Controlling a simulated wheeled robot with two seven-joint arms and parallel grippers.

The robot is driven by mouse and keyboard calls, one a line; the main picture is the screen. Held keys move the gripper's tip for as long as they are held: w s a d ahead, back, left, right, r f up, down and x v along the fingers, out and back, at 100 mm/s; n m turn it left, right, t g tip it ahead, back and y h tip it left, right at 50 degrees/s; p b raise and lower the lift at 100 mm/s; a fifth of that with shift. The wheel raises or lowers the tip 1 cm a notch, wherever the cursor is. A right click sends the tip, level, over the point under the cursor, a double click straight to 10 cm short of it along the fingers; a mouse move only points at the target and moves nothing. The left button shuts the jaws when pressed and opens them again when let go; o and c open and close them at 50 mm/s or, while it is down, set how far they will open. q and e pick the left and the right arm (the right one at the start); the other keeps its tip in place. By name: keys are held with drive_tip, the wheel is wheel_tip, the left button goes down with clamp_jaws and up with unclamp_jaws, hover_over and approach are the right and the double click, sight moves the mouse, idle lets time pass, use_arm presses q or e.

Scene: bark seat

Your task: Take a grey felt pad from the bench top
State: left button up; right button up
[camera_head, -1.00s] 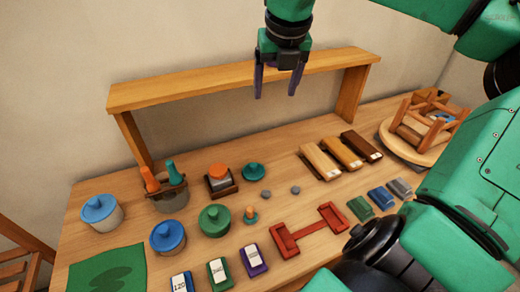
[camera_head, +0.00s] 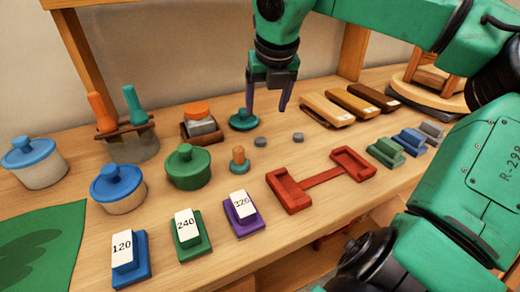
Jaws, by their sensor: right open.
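Two small round grey felt pads lie flat on the wooden bench top (camera_head: 330,215). One grey felt pad (camera_head: 260,142) is left of the other grey felt pad (camera_head: 298,137), with a gap between them. My right gripper (camera_head: 267,108) points down with its dark fingers apart and nothing between them. Its fingertips appear just above and behind the pads in the picture, apart from them. The exact height over the bench is hard to tell. My left gripper is out of view.
Wooden blocks (camera_head: 327,110) lie to the right. A red cradle (camera_head: 320,178), a small orange-topped peg (camera_head: 238,160) and numbered blocks (camera_head: 242,212) are nearer.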

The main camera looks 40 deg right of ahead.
sight(260, 140)
drive_tip(key=p+x, duration=0.1)
drive_tip(key=x, duration=1.2)
drive_tip(key=shift+w+d+f, duration=0.1)
drive_tip(key=shift+w, duration=0.15)
clamp_jaws()
